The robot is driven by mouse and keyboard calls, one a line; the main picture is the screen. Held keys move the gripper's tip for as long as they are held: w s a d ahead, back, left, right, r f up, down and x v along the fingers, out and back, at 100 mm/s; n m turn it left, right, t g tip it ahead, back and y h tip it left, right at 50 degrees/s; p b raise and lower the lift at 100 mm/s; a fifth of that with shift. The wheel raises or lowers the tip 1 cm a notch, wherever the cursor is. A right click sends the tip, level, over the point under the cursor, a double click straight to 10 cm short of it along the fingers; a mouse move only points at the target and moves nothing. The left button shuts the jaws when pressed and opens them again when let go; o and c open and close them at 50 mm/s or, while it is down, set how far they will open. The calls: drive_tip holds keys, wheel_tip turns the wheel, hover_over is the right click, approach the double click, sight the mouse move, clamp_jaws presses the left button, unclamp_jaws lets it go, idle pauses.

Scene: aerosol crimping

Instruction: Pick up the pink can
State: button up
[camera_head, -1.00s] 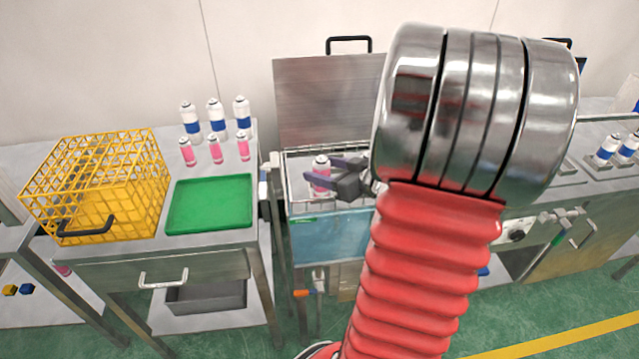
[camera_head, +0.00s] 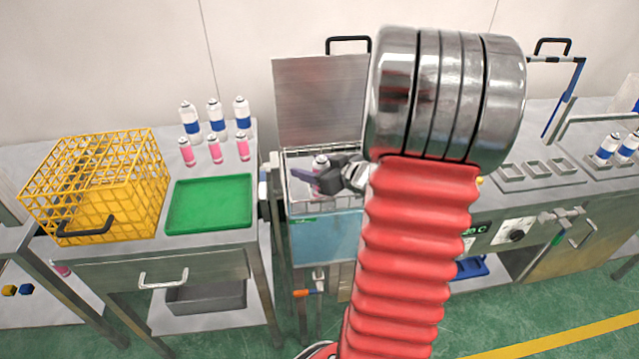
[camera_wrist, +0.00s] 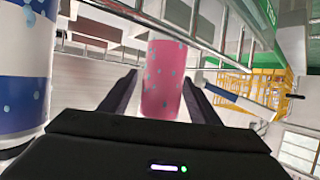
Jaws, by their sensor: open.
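A pink can (camera_wrist: 163,65) stands upright in the wrist view, between the two dark fingers of my gripper (camera_wrist: 162,80). The fingers are open, one on each side of it; I cannot tell whether either touches it. In the head view my gripper (camera_head: 312,180) is at the wire basket in the open bath. It covers most of the can there, and only the can's white top (camera_head: 320,161) shows clearly. Other pink cans (camera_head: 214,149) stand on the left table.
A blue-and-white can (camera_wrist: 22,70) is close on the left in the wrist view. The bath's basket rails (camera_wrist: 210,40) run near the fingers. The raised metal lid (camera_head: 320,100) stands behind. A green tray (camera_head: 210,228) and yellow crate (camera_head: 150,160) are left.

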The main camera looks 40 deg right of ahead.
idle(0.5)
drive_tip(key=c, duration=1.2)
